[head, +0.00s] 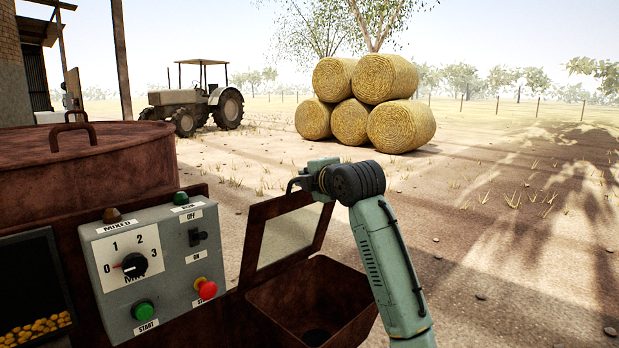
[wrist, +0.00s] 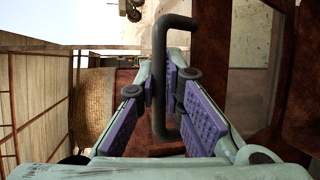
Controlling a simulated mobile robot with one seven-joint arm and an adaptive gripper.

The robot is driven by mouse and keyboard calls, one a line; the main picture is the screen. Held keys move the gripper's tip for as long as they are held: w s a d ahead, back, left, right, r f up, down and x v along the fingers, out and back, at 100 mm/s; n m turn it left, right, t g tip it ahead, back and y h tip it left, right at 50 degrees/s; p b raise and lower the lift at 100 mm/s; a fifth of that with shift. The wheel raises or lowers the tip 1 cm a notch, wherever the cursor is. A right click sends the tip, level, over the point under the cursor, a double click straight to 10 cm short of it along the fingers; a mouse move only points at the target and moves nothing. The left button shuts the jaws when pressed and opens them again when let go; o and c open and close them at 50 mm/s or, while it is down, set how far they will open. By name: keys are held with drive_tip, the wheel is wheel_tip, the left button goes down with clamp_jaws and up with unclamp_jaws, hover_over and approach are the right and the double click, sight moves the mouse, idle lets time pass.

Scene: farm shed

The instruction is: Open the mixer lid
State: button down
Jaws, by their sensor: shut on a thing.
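The mixer's rust-brown lid with a framed window (head: 247,248) stands raised and tilted over the left side of an open square hopper (head: 318,300). In the wrist view its brown frame (wrist: 207,60) and pale pane are at the right. My gripper (head: 300,182) is at the lid's upper edge. In the wrist view my gripper (wrist: 163,88) has its purple pads closed around a dark bar handle (wrist: 160,42), which sticks out above and below them. In the head view my own wrist partly hides the grip.
A grey control panel (head: 160,265) with a dial, buttons and a red knob stands left of the hopper. A round rusty drum (head: 95,165) with a top handle is behind it. A bin holds yellow pieces (head: 38,328). Hay bales (head: 365,100) and a tractor (head: 197,100) are far off. Ground at right is clear.

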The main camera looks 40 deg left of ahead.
drive_tip(key=shift+f, duration=0.1)
drive_tip(key=c, duration=1.7)
unclamp_jaws()
drive_tip(key=v, duration=1.2)
